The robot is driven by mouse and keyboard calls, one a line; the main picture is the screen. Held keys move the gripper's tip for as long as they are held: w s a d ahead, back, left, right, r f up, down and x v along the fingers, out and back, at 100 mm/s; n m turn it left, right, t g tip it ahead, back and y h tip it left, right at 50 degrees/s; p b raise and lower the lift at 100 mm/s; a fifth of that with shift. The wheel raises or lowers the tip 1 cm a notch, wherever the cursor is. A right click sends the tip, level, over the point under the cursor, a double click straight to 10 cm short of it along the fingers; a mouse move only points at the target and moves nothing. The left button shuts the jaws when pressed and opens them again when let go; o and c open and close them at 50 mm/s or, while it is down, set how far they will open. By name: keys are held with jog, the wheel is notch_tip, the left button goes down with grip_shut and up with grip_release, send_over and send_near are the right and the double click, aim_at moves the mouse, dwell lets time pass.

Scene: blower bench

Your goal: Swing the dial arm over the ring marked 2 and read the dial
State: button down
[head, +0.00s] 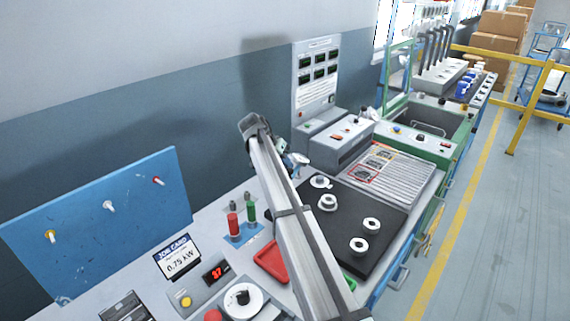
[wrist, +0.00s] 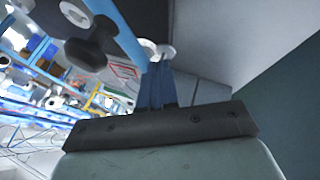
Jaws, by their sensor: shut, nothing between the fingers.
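In the head view, several pale rings lie on a black mat (head: 345,195): one at the back (head: 320,182), a thicker one (head: 328,203), and two nearer the right edge (head: 372,225) and (head: 359,246). I cannot read any ring's number. In the wrist view, my gripper (wrist: 158,65) has its blue fingers together and empty, with a pale disc (wrist: 152,48) just beyond the tips. A blue bar (wrist: 118,28) with a black knob (wrist: 88,52) beside it crosses the wrist view; I cannot tell whether it is the dial arm. No dial reading is legible.
A white round dial with a black knob (head: 240,298) sits at the bench front. Red and green posts (head: 234,226), a red tray (head: 270,260) and a job card (head: 177,257) reading 0.75 kW are left of the mat. A ribbed tray (head: 403,180) is behind it.

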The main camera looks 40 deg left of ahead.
aim_at(296, 169)
jog(key=shift+w+d, duration=0.15)
jog(key=shift+d, duration=0.1)
jog(key=shift+w+d, duration=0.3)
jog(key=shift+d, duration=0.4)
jog(key=shift+w+d, duration=0.3)
jog(key=shift+d, duration=0.35)
jog(key=d, duration=0.9)
jog(key=shift+s+d, duration=0.25)
jog(key=shift+s, duration=0.1)
